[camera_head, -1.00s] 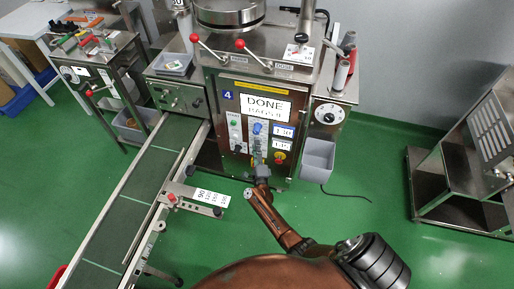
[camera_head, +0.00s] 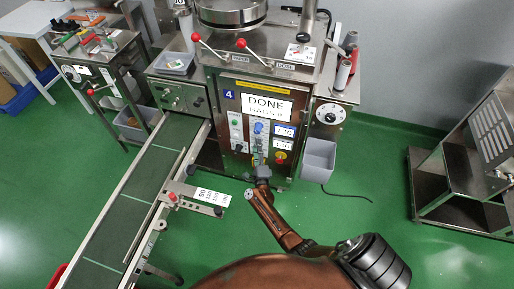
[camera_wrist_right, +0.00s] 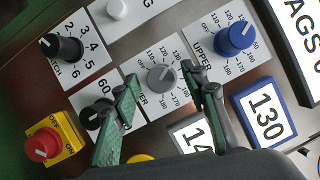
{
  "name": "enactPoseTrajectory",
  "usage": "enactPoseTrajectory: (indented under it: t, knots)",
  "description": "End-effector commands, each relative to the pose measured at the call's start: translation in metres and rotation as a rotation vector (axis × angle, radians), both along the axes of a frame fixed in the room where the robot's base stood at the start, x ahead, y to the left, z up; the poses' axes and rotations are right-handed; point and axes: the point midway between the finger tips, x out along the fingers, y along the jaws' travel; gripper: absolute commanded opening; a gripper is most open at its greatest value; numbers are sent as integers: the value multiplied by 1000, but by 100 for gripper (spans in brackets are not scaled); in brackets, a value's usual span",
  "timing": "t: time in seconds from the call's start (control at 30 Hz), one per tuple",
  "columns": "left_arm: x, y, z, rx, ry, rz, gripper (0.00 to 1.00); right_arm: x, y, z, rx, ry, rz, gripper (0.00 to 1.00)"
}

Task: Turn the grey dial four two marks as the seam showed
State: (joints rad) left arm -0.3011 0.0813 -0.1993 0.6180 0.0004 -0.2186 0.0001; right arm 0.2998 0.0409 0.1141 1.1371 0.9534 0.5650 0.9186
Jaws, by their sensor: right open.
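The grey dial (camera_wrist_right: 160,77) is on a white scale plate in the middle of the right wrist view, marked about 110 to 180. My right gripper (camera_wrist_right: 159,75) is open, with one finger on each side of the dial in that view. I see gaps between fingers and dial; the depth between them is hard to judge. In the head view my right gripper (camera_head: 259,164) is at the machine's front panel, below the blue dial (camera_head: 258,128), and the grey dial is hard to make out there. My left gripper is not in view.
The blue dial (camera_wrist_right: 236,38) is close right of the grey one, above a blue-framed 130 sign (camera_wrist_right: 264,114). A black dial (camera_wrist_right: 62,47) and a red button on yellow (camera_wrist_right: 41,146) are at left. The conveyor (camera_head: 128,205) runs left of the machine.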

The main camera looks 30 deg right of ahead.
Motion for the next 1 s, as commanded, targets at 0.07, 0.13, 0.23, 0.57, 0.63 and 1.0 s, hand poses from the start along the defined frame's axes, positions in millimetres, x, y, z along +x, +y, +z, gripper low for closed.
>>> enactPoseTrajectory:
  t: [0.07, 0.13, 0.23, 0.57, 0.63, 1.0]
  knots:
    - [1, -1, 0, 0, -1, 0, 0, -10, 5, -2, 2, 1, 0, 40]
    - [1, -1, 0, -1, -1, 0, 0, -21, 11, -4, 3, 2, -1, 40]
    - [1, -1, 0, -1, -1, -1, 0, -40, 21, -6, 3, 2, -1, 40]
    - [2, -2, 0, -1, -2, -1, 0, -91, 48, -11, 2, 1, 0, 40]
    - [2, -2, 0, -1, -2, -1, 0, -97, 50, -12, 1, 2, 0, 40]
    - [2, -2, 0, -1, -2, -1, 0, -101, 54, -11, 0, 0, 0, 40]
